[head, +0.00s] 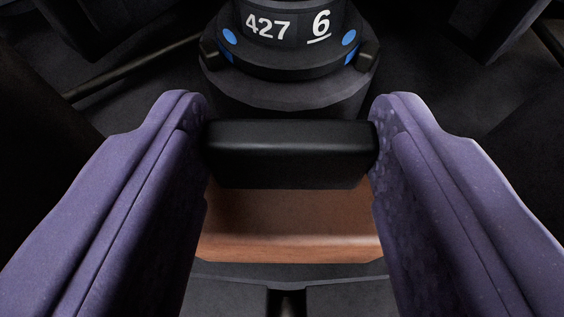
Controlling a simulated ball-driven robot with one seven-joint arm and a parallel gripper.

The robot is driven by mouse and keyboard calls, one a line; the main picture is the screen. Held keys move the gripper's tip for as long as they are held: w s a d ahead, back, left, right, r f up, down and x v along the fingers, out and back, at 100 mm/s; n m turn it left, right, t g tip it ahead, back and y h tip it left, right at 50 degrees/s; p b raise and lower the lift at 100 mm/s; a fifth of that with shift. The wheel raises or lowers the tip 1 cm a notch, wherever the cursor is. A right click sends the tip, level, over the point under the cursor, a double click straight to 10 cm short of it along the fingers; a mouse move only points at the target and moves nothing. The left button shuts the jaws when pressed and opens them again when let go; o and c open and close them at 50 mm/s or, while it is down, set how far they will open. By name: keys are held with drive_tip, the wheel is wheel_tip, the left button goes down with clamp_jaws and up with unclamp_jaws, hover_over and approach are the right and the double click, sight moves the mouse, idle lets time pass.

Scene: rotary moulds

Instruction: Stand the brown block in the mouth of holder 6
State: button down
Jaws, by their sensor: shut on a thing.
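My gripper (289,140) reaches forward with two purple fingers, one on each side of the picture. They are shut on the brown block (290,222), touching its two ends. The block shows a black, bar-shaped part at its far end and a brown face nearer to me. Holder 6 (290,92) is a dark round body just beyond the fingertips. It bears a label with "427" and an underlined "6", and blue dots on both sides. The block's far end overlaps the holder's lower part in the picture. I cannot tell whether they touch. The holder's mouth is not clearly visible.
A dark rod (130,68) runs slantwise at the upper left. Dark structures stand at the upper left and upper right (490,25). A dark grey part with a slot lies below the block at the bottom edge. The surroundings are too dark to judge free room.

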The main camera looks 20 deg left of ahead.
drive_tip(key=shift+f, duration=0.45)
drive_tip(key=shift+r, duration=0.2)
drive_tip(key=c, duration=0.8)
unclamp_jaws()
drive_tip(key=shift+f, duration=0.25)
drive_tip(key=shift+c, duration=0.2)
drive_tip(key=o, duration=0.4)
drive_tip(key=shift+r, duration=0.1)
drive_tip(key=shift+r, duration=0.1)
drive_tip(key=shift+s+d+r, duration=0.15)
drive_tip(key=shift+s, duration=0.05)
drive_tip(key=p+v, duration=0.5)
drive_tip(key=v, duration=0.6)
drive_tip(key=shift+s+d, duration=0.1)
drive_tip(key=shift+s, duration=0.2)
